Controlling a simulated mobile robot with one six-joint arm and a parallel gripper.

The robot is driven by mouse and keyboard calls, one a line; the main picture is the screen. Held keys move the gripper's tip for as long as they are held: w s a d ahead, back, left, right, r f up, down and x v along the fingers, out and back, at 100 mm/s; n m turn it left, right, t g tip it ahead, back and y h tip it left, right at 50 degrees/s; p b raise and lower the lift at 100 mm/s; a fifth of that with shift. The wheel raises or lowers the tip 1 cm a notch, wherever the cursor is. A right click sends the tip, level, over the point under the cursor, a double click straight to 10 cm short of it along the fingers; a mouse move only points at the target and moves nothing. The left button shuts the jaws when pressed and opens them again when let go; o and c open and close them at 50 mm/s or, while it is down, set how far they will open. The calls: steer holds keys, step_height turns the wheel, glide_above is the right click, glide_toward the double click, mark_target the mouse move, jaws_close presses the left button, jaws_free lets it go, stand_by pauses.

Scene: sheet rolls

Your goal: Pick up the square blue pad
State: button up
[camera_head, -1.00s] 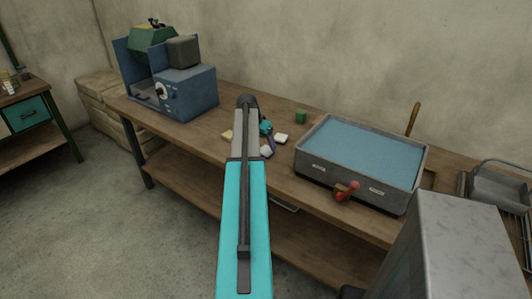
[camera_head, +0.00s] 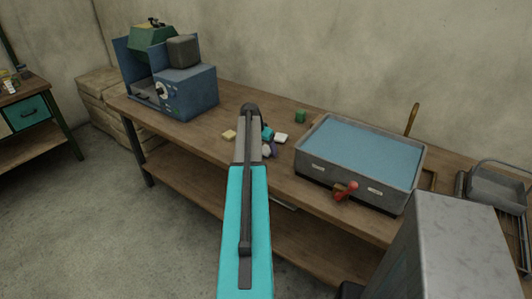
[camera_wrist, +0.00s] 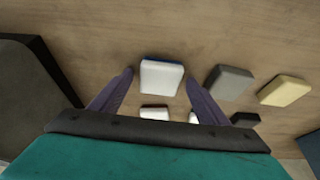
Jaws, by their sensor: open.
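My gripper (camera_wrist: 160,76) is open, with its two purple fingers apart in the wrist view. Between and just beyond the fingertips lies a squarish pad (camera_wrist: 162,78) with a white face and a thin blue strip along its far edge. It is the only pad showing blue, and I cannot tell if the fingers are level with it. In the head view my gripper (camera_head: 269,145) is over the bench among the small pads, partly hidden by my arm.
Near it lie a grey pad (camera_wrist: 229,82), a yellow pad (camera_wrist: 285,90) and a white pad (camera_wrist: 154,112). A green block (camera_head: 300,116) stands farther back. A blue-filled basin (camera_head: 360,153) is on the right, a blue machine (camera_head: 190,92) on the left.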

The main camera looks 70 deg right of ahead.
mark_target(268, 148)
steer(key=c, duration=1.2)
steer(key=shift+r, duration=0.25)
steer(key=shift+r+b, duration=0.65)
steer(key=shift+r, duration=0.55)
steer(key=shift+a+r, duration=0.1)
steer(key=shift+r, duration=0.25)
steer(key=s+a+b, duration=0.1)
steer(key=a, duration=0.4)
steer(key=s+a+r+b, duration=0.1)
steer(key=s+a, duration=0.1)
steer(key=a, duration=0.3)
steer(key=s+a+b, duration=0.1)
steer(key=s+a, duration=0.1)
steer(key=a, duration=0.2)
steer(key=shift+s+a+r, duration=0.2)
steer(key=shift+a+r, duration=0.05)
steer(key=shift+a, duration=0.15)
